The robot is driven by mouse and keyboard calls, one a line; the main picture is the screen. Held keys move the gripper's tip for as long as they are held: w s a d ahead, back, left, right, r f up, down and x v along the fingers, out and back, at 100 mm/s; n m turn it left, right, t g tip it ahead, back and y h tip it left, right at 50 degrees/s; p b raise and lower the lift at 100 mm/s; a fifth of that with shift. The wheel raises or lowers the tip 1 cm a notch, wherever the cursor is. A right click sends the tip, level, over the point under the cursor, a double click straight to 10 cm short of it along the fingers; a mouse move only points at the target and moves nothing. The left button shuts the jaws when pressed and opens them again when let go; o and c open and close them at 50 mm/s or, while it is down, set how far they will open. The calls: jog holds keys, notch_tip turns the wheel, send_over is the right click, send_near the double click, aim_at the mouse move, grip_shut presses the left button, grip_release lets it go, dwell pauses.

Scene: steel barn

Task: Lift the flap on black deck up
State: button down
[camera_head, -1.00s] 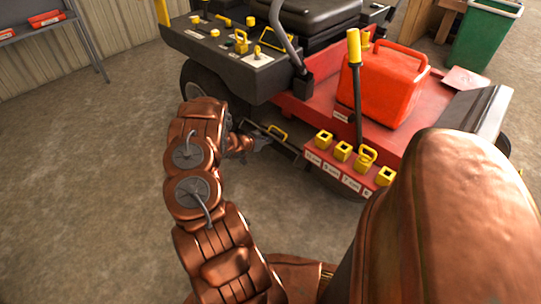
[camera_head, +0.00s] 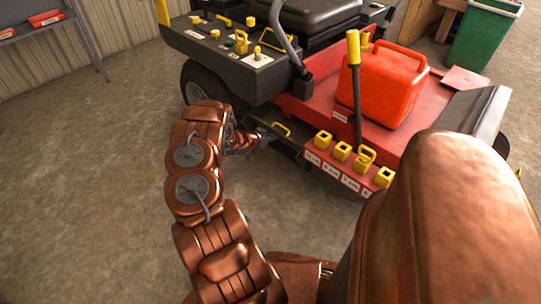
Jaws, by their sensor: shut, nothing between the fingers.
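The black deck (camera_head: 291,152) is low under the red and black mower, left of the red front panel. Its black flap shows only in small part beside my gripper, with a yellow handle (camera_head: 281,129) on it. My gripper (camera_head: 264,136) is shut with nothing between its fingers. It is at the left end of the flap, just left of and below the yellow handle. I cannot tell whether it touches the flap. My wrist hides part of the flap, and its exact tilt is hard to see.
A red panel with several yellow knobs (camera_head: 343,151) is just right of the flap. Above are a black control console (camera_head: 225,50), a yellow-topped lever (camera_head: 353,50) and a red fuel can (camera_head: 381,88). A black wheel (camera_head: 203,84) is behind my arm. Concrete floor on the left is clear.

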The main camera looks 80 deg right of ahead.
jog(key=shift+s+d, duration=0.4)
jog(key=shift+d, duration=0.25)
jog(key=shift+s+d, duration=0.4)
jog(key=shift+d, duration=0.25)
jog(key=w+a, duration=0.7)
jog(key=a, duration=0.5)
jog(key=shift+p, duration=0.4)
dwell(0.4)
